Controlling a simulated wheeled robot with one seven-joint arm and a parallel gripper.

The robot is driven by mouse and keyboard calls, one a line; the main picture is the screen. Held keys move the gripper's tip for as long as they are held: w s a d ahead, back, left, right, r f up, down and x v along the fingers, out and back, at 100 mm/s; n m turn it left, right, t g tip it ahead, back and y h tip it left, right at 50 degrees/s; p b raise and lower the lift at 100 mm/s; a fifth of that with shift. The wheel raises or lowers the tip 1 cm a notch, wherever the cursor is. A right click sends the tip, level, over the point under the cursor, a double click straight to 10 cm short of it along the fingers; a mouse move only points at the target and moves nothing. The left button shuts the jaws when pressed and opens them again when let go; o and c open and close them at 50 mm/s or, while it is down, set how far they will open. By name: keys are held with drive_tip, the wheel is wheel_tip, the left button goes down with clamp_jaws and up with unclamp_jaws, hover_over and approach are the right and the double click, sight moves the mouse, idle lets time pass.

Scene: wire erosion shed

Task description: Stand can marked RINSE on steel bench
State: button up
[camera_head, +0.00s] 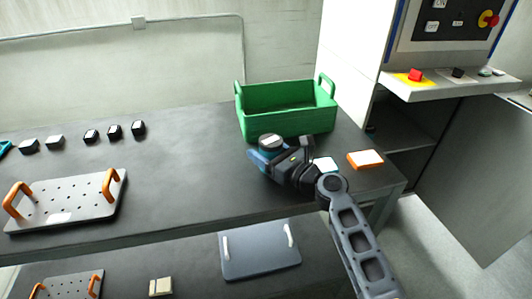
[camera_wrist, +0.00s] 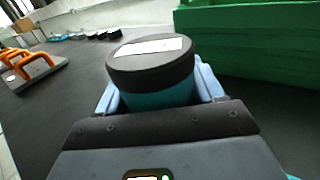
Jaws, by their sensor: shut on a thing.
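A teal can with a black lid (camera_wrist: 150,65) sits between the jaws of my gripper (camera_wrist: 160,95). A white label lies on its lid; I cannot read its writing. The lid also shows in the head view (camera_head: 271,140), where my gripper (camera_head: 268,153) is shut around the can, in front of the green crate. The can looks about upright, over the dark bench top (camera_head: 195,165). Its lower part is hidden by the gripper, so I cannot tell whether it touches the bench.
The green crate (camera_head: 290,122) stands just behind the can. An orange-and-white block (camera_head: 365,159) lies to the right. A perforated plate with orange handles (camera_head: 70,200) and several small dark blocks (camera_head: 114,131) are at left. The bench middle is clear. A machine panel (camera_head: 450,80) stands right.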

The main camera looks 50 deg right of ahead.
drive_tip(key=shift+f, duration=0.15)
drive_tip(key=o, duration=1.2)
drive_tip(key=shift+s, duration=0.1)
drive_tip(key=s, duration=0.4)
drive_tip(key=s+b, duration=0.1)
drive_tip(key=s, duration=0.6)
drive_tip(key=shift+s+a, duration=0.3)
drive_tip(key=shift+s, duration=0.1)
